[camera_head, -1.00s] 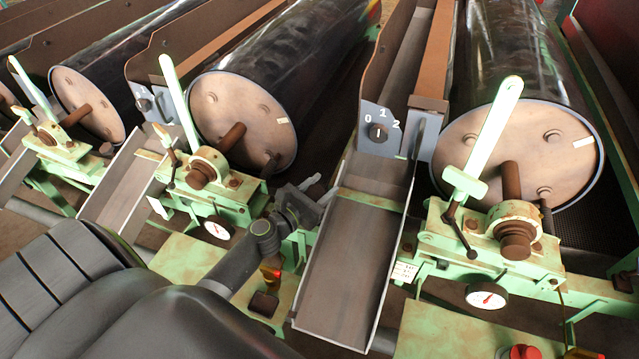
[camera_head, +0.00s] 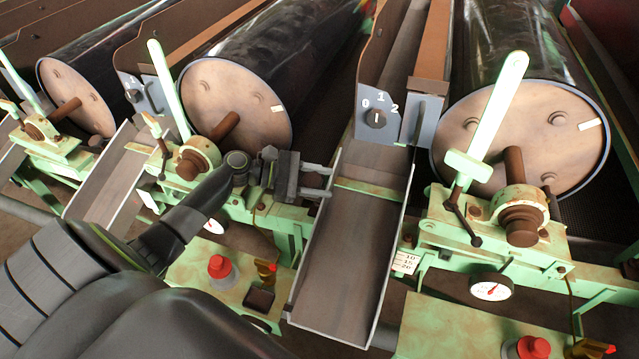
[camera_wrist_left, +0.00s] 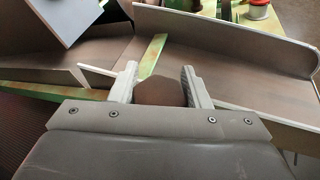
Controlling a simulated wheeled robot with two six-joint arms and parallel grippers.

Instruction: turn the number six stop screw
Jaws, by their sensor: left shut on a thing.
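No number six shows, so I cannot tell which part is the stop screw. A thick brown screw (camera_head: 522,226) sits in a green bearing block below the right drum, and a similar brown screw (camera_head: 190,166) sits by the middle drum. My left gripper (camera_head: 320,180) is over the upper left wall of the middle chute (camera_head: 345,262), pointing right. In the left wrist view the fingers (camera_wrist_left: 158,80) show above the brown chute floor. My right gripper is out of view.
A plate with a 0-1-2 dial (camera_head: 376,118) stands above the chute. A long pale green lever (camera_head: 492,115) rises by the right drum. A dial gauge (camera_head: 491,289) and red buttons (camera_head: 219,266) are on the green frames. Drums stand close behind.

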